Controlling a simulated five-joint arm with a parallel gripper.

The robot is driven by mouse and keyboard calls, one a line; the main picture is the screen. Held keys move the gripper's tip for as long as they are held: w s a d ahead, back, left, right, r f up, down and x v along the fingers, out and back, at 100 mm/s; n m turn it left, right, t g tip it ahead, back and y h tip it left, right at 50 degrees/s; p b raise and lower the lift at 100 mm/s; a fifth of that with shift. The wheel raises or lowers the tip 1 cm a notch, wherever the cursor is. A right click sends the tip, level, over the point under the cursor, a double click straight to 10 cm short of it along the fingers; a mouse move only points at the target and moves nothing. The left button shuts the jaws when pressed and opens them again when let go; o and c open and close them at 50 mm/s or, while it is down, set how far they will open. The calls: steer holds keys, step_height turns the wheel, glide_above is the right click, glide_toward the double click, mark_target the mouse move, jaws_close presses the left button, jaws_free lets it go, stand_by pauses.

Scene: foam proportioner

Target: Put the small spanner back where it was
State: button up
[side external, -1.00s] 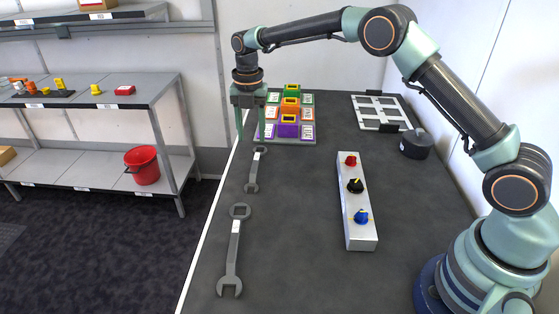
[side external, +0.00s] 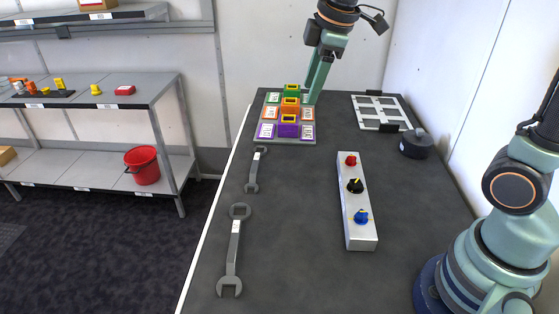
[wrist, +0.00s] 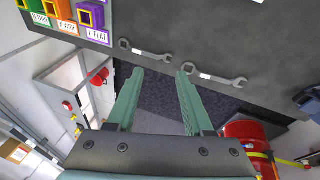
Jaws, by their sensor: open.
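The small spanner (side external: 256,170) is grey with a white label and lies flat near the left edge of the dark bench. It also shows in the wrist view (wrist: 145,50). The large spanner (side external: 235,250) lies in front of it, apart; it is right of the small one in the wrist view (wrist: 215,78). My gripper (side external: 312,98) is above the back of the bench, beside the coloured block board, well away from both spanners. In the wrist view (wrist: 159,74) its two green fingers are apart with nothing between them.
A board (side external: 286,140) with green, orange and purple blocks and label cards stands at the back. A grey box with knobs (side external: 357,232) is on the right. A white frame (side external: 380,113) and a black round part (side external: 416,145) lie behind it. The middle of the bench is clear.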

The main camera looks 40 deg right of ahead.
steer(key=s+d+f+m+t, duration=0.2)
steer(key=s+m, duration=0.8)
steer(key=s, duration=0.1)
steer(key=shift+s+f+m, duration=0.25)
steer(key=shift+f+m, duration=0.05)
steer(key=shift+f, duration=0.1)
